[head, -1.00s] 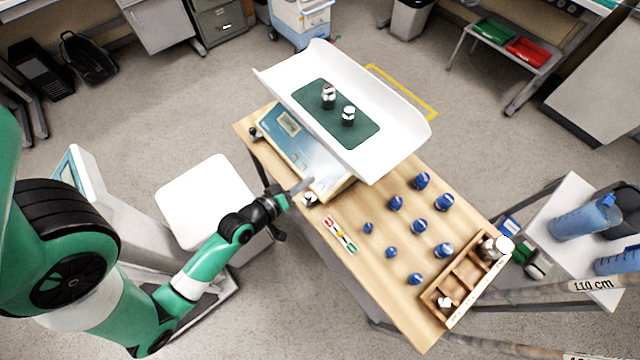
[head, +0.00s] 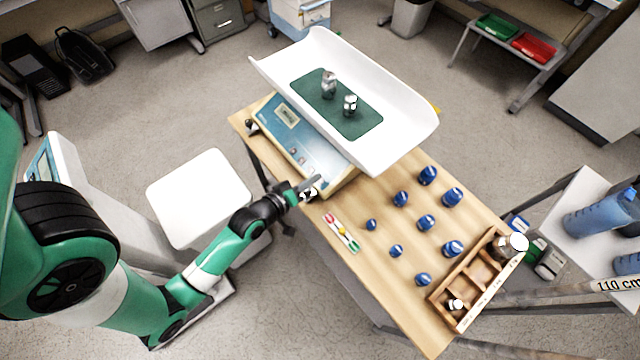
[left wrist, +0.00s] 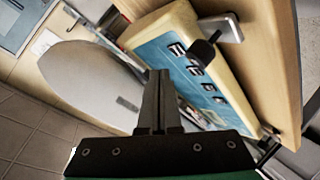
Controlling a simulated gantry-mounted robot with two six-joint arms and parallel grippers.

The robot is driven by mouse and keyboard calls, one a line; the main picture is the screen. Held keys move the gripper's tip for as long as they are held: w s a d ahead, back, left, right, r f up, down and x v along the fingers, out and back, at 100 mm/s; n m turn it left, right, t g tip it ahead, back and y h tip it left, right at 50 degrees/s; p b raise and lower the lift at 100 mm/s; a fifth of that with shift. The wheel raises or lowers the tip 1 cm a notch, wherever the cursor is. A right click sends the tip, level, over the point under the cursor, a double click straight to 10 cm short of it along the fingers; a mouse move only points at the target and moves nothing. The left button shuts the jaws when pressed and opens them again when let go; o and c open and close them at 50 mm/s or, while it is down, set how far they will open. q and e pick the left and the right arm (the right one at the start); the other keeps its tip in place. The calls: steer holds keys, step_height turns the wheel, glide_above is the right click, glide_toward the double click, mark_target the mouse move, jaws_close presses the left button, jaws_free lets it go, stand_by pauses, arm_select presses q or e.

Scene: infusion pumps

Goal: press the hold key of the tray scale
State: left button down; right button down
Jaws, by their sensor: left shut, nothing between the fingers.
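The tray scale has a white curved tray (head: 405,110) with a green mat (head: 355,122). Two metal weights, one (head: 329,86) and another (head: 350,104), stand on the mat. Its blue sloped panel (head: 300,140) has a small display (head: 286,116) and partly shows under the tray. In the left wrist view several dark keys sit in a row on the panel (left wrist: 190,62); their labels cannot be read. My left gripper (head: 314,182) is shut and empty, at the panel's near lower end. In the left wrist view its fingertips (left wrist: 159,74) overlap the panel's edge; contact cannot be told.
A red-and-green level-like strip (head: 341,232) lies near the front edge. A white stool (head: 200,195) stands left of the table.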

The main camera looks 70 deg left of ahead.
arm_select(q)
steer(key=shift+w+a+f+b, duration=0.1)
steer(key=shift+w+f+b, duration=0.25)
steer(key=shift+f, duration=0.4)
stand_by(1.5)
steer(key=shift+w+f, duration=0.15)
steer(key=shift+f, duration=0.2)
steer(key=shift+w+f, duration=0.1)
steer(key=shift+f, duration=0.2)
stand_by(0.5)
steer(key=shift+s+r+p, duration=0.3)
steer(key=shift+r+p, duration=0.25)
steer(key=shift+r, duration=0.1)
steer(key=r+p, duration=0.1)
steer(key=s+r+p, duration=0.1)
steer(key=r+p, duration=0.2)
steer(key=shift+s+d+r+p, duration=0.3)
steer(key=shift+s+r, duration=0.1)
steer(key=shift+f, duration=0.1)
